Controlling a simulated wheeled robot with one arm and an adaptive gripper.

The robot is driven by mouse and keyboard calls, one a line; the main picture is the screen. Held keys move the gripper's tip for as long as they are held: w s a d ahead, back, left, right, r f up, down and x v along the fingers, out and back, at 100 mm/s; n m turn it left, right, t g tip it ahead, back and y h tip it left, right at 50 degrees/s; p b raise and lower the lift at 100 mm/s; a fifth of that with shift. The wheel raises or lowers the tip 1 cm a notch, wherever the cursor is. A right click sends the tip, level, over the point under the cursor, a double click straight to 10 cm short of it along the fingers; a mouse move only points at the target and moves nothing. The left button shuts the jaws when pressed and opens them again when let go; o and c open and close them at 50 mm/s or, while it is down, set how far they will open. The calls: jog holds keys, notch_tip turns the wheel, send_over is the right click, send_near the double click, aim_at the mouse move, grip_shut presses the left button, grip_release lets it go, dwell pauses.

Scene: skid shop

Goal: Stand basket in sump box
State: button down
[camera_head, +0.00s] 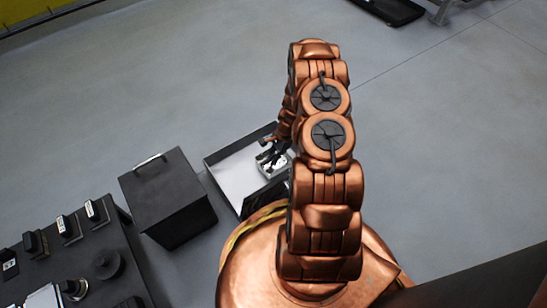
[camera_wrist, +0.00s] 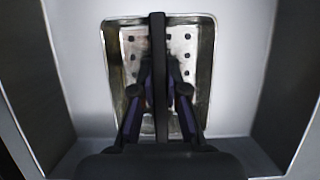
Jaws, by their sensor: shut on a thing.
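The sump box (camera_head: 234,184) is an open box with dark walls and a pale floor, left of my arm in the head view. Its pale floor (camera_wrist: 245,80) and dark side walls fill the wrist view. The basket (camera_head: 277,167) is a small metal tray with a perforated bottom (camera_wrist: 130,48) and a dark handle bar across its middle. My gripper (camera_wrist: 158,78) is shut on the basket's handle, one finger on each side. In the head view my gripper (camera_head: 270,152) is over the box's right part. Whether the basket touches the floor is unclear.
A dark lidded box with a metal handle (camera_head: 167,198) stands just left of the sump box. A dark bench (camera_head: 85,262) with several small items is at the lower left. Grey floor (camera_head: 180,80) behind is clear. A black object (camera_head: 393,10) lies far off at the top.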

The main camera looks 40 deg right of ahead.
jog(key=c, duration=0.6)
grip_release()
jog(key=shift+c, duration=0.2)
jog(key=shift+r+p, duration=2.25)
jog(key=shift+r, duration=1.75)
